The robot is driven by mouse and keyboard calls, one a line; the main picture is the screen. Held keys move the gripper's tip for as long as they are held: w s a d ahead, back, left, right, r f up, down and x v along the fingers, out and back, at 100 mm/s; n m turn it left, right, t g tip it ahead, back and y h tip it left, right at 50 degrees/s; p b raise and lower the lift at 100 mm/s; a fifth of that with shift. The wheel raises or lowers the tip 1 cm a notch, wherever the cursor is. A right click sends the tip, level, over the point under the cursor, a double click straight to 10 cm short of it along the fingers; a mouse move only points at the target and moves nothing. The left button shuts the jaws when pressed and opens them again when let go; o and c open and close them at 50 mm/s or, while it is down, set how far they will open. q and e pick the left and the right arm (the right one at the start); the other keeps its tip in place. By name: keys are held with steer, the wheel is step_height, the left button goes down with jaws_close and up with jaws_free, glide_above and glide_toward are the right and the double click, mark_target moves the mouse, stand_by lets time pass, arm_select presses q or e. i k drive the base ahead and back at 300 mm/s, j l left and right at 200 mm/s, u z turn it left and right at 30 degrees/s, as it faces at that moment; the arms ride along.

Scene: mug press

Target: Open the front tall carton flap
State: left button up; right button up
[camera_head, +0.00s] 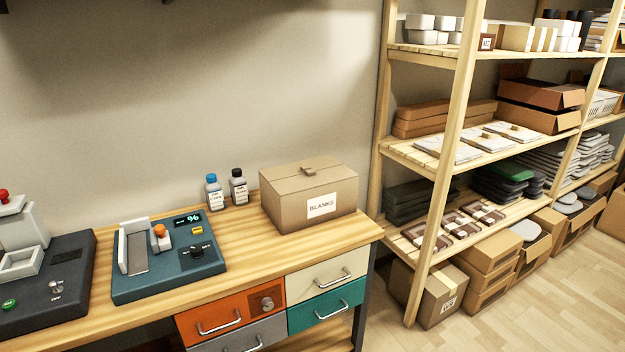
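A brown cardboard carton (283,212) labelled "BLANKS" stands upright on the right end of the wooden workbench. Its top flaps (308,178) look closed, with a small tab (309,170) sticking up near the middle of the top. The white label (321,205) is on its front face. I cannot tell from this view whether this is the tall carton of the task. Neither of my grippers is in view.
The bench (240,252) also holds a teal device (150,284), a dark machine (72,287) and two bottles (214,192). Coloured drawers (327,281) sit below. A wooden shelf (407,152) with boxes stands right. Bare floor (560,285) lies at lower right.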

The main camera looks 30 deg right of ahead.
mark_target(311, 178)
steer(key=i+l+z, duration=0.1)
steer(key=l, duration=0.25)
steer(key=i+l+z, duration=0.1)
steer(key=i+l, duration=0.15)
steer(key=l, duration=0.15)
steer(key=i+l+z, duration=0.1)
steer(key=i+l, duration=0.1)
steer(key=l, duration=0.15)
